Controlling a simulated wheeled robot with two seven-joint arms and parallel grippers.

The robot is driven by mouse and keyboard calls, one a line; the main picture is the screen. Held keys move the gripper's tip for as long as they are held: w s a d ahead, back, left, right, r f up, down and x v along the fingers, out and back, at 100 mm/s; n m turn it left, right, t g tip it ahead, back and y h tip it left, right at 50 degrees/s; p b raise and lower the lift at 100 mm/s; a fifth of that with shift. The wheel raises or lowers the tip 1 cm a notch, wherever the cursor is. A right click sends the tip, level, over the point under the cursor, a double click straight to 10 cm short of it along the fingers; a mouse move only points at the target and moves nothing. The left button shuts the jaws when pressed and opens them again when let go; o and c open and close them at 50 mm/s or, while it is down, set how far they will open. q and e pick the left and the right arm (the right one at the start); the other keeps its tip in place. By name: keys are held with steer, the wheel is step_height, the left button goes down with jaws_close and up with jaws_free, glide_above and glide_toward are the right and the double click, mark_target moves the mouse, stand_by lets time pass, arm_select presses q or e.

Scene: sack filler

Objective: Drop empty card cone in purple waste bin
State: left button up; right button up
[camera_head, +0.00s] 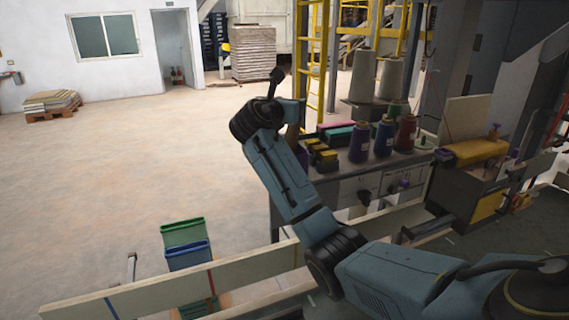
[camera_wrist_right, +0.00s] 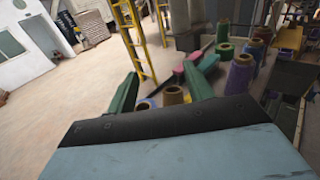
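My right arm reaches up and left in the head view, with its gripper (camera_head: 292,112) mostly hidden behind the wrist. In the right wrist view the two green fingers (camera_wrist_right: 160,90) stand wide apart, with nothing visibly clamped between their tips. A small brown piece (camera_head: 292,133), perhaps the card cone, shows just below the gripper in the head view. A purple patch (camera_head: 301,157) under it may be the waste bin, mostly hidden by my arm. In the wrist view, two brown-topped round things (camera_wrist_right: 172,96) show low between the fingers; I cannot tell whether either is the empty cone. My left gripper is out of view.
A table (camera_head: 344,172) carries purple (camera_head: 359,143), blue (camera_head: 384,138) and red (camera_head: 405,132) yarn cones and several yellow-black items (camera_head: 321,154). A yellow ladder (camera_head: 314,60) stands behind. A pale rail (camera_head: 150,296) crosses in front. Open floor lies left.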

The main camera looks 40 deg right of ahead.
steer(key=shift+a, duration=0.1)
steer(key=p+v, duration=0.6)
steer(key=v, duration=0.7)
steer(key=shift+s, duration=0.2)
